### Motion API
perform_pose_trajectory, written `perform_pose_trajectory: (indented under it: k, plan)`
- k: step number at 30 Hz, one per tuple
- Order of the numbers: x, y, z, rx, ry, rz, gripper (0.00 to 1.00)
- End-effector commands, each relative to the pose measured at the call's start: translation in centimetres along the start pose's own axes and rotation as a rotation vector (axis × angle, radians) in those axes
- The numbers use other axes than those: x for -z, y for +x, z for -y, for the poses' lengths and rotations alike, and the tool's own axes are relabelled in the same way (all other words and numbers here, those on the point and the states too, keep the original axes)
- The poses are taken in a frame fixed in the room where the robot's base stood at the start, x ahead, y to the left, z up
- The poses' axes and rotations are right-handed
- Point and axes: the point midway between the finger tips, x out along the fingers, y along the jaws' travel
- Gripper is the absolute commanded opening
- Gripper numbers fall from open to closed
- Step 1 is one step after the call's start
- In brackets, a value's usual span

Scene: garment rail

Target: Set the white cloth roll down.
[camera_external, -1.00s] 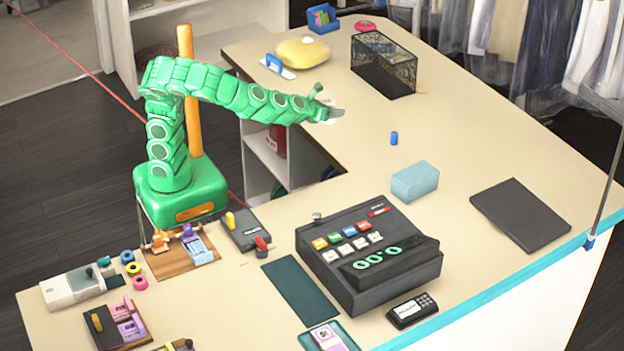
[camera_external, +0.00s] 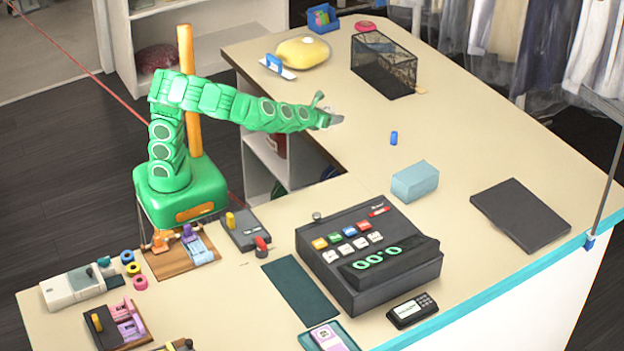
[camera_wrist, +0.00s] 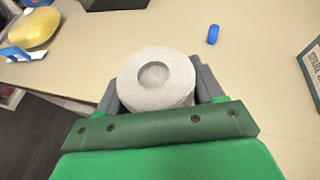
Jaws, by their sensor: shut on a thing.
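The white cloth roll (camera_wrist: 155,82) is between the two grey fingers of my gripper (camera_wrist: 158,85) in the wrist view. Its round end with a hollow centre faces the camera. My gripper is shut on it. In the external view my gripper (camera_external: 332,120) is at the end of the outstretched green arm, near the inner edge of the beige counter (camera_external: 450,130). The roll is hardly distinguishable there. I cannot tell whether its underside touches the counter.
A light blue block (camera_external: 415,181) and a dark cash register (camera_external: 368,255) are nearer. A black mesh basket (camera_external: 384,65) and yellow bundle (camera_external: 302,52) are farther back. Counter surface between is clear.

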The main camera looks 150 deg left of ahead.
Motion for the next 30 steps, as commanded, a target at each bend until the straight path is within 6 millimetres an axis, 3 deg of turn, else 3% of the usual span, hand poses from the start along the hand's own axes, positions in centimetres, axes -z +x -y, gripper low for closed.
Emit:
perform_pose_trajectory:
  k: [17, 30]
  plan:
    - [1.2, 6.7, 5.7, 0.0, 0.001, -0.001, 0.35]
    - [4.3, 10.9, 8.3, 0.001, 0.001, -0.001, 0.35]
